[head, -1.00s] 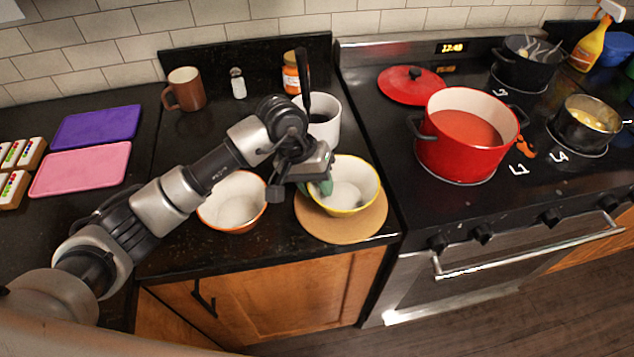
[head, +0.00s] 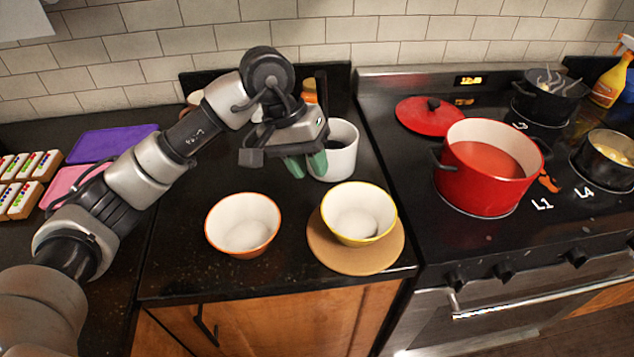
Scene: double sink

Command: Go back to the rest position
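My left gripper (head: 305,166) is in the head view, raised above the counter behind the two bowls. Its green-tipped fingers point down, with a narrow gap between them and nothing seen in it. The yellow-rimmed bowl (head: 359,213) stands upright on a round tan board (head: 350,262), to the right of and below the gripper in the picture. The orange-rimmed bowl (head: 243,225) stands on the black counter left of the board. A white mug (head: 343,160) with dark contents is just right of the fingertips; I cannot tell whether they touch. My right gripper is not in view.
On the stove at the right are a red pot (head: 487,167), a red lid (head: 430,117), a black pot (head: 548,98) and a steel pot (head: 606,160). Purple (head: 112,141) and pink boards lie left behind my arm. The counter's front left is clear.

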